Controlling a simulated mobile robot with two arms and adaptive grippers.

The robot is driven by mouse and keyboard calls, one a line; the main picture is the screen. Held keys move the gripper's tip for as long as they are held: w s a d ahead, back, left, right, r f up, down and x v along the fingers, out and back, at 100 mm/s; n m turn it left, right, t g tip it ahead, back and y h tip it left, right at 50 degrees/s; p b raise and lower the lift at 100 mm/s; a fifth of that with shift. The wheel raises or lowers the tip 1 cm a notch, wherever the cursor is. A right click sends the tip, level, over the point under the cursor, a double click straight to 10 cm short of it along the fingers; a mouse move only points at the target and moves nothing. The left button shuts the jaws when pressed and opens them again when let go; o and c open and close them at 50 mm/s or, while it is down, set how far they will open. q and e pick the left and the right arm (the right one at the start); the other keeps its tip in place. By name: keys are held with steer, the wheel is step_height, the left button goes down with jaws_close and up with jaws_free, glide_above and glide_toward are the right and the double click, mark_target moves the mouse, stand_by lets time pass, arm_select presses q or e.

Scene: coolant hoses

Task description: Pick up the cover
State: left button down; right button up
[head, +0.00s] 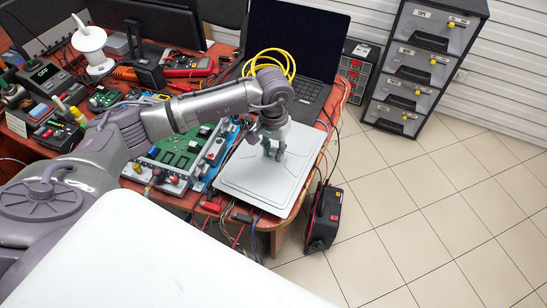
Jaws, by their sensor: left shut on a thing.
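The cover (258,178) is a flat, light grey panel with rounded corners. It lies at the right front of the red-brown table, and its front edge reaches the table's edge. My left gripper (273,156) points down over the upper middle of the cover. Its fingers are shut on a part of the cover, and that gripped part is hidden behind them. I cannot tell whether the cover is lifted off what lies under it. My right gripper does not show.
Left of the cover stands a green circuit board (185,152) in a frame. Behind are a black laptop (295,45) and a yellow cable coil (262,62). A black-and-red box (323,217) stands on the floor beside the table. A drawer cabinet (425,65) stands at right; the tiled floor is open.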

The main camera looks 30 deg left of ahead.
arm_select(q)
steer(key=s+r, duration=0.2)
steer(key=s, duration=0.2)
steer(key=s+d+r+b, duration=0.1)
steer(key=s+r, duration=0.2)
steer(key=s+d+r, duration=0.1)
steer(key=s+r, duration=0.1)
steer(key=s, duration=0.2)
steer(key=shift+s+r+b, duration=0.15)
steer(key=shift+s+b, duration=0.15)
steer(key=shift+b, duration=0.45)
steer(key=shift+d, duration=0.1)
